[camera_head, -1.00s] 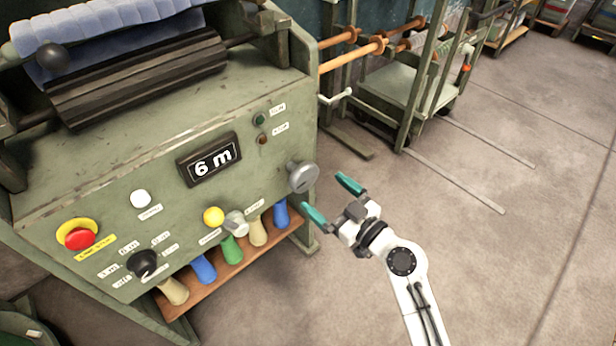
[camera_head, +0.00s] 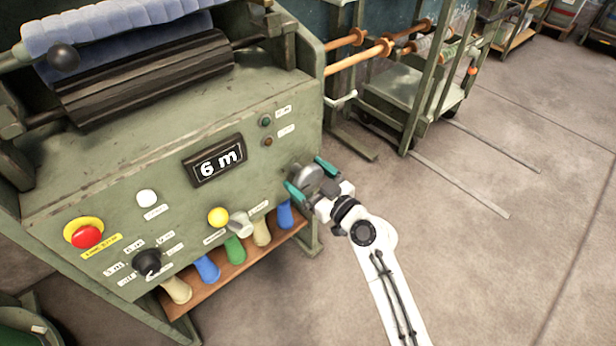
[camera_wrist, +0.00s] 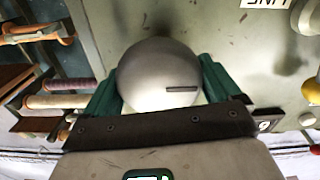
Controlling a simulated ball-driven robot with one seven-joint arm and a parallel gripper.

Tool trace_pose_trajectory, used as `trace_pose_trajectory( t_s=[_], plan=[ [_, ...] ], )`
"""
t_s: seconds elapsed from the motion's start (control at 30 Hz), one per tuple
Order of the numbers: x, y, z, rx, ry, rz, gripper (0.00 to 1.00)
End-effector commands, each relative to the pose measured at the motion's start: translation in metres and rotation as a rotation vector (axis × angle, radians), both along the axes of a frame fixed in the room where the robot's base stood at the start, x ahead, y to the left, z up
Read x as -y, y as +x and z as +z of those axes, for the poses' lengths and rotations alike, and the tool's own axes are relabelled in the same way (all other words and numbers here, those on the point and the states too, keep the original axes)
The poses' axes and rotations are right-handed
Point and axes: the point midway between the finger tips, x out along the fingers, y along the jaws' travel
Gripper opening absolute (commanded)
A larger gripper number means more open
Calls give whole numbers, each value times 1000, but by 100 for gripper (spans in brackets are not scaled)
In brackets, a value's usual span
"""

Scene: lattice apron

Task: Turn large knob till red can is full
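The large grey round knob (camera_head: 307,180) sits at the right end of the machine's sloping front panel. My gripper (camera_head: 313,180) is at this knob, with one teal finger on each side of it. In the wrist view the knob (camera_wrist: 160,75) fills the space between the fingers, and a dark slot shows on its face, lying nearly level. I see no clear gap beside the knob, but cannot tell whether the fingers press on it. The machine's display (camera_head: 215,160) reads "6 m". No red can shows in these frames.
A smaller grey knob (camera_head: 240,223), a yellow button (camera_head: 218,217), a black selector (camera_head: 147,262) and a red emergency button (camera_head: 86,236) are on the panel. Below is a shelf (camera_head: 236,262) with several coloured cones. A wheeled rack (camera_head: 408,90) stands behind. The floor at right is clear.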

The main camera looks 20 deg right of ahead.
Motion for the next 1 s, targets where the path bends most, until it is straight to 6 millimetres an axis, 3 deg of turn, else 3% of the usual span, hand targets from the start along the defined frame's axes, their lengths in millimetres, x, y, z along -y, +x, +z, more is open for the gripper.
trace_pose_trajectory(
  t_s=[0.3, 0.67, 1.0],
  plan=[
    [0, 0, 0, 0, 0, 0, 60],
    [0, 0, 0, -21, 65, 0, 60],
    [1, 0, 0, -102, 310, 0, 60]
  ],
)
